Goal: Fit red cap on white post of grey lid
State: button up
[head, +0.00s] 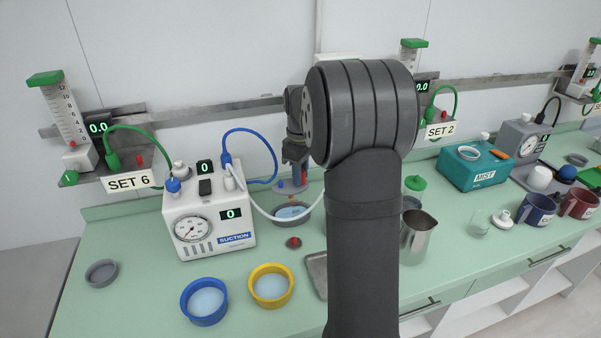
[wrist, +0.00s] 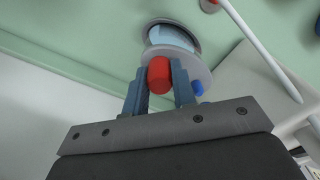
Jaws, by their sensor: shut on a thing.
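My gripper (head: 295,166) is shut on the red cap (wrist: 159,75), which sits between the two fingertips in the wrist view. A little of the red cap also shows in the head view (head: 304,177). The grey lid (head: 290,188) is a round disc just under the fingertips, above a round vessel with pale blue inside (head: 292,213). The lid also shows in the wrist view (wrist: 204,74), with a blue fitting (wrist: 197,88) on it. The white post is not visible; the cap and fingers hide part of the lid. I cannot tell whether the cap touches the post.
The white suction unit (head: 209,222) stands left of the lid, with a pale tube (head: 275,215) curving past the vessel. A small red-topped piece (head: 293,242), a blue dish (head: 204,302) and a yellow dish (head: 271,286) stand in front. A metal jug (head: 416,237) is right of my arm.

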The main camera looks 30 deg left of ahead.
jog(key=o, duration=1)
jog(key=shift+o, duration=0.2)
jog(key=shift+r, duration=3.5)
jog(key=shift+f, duration=0.1)
jog(key=shift+f, duration=3.45)
jog(key=shift+r, duration=3.45)
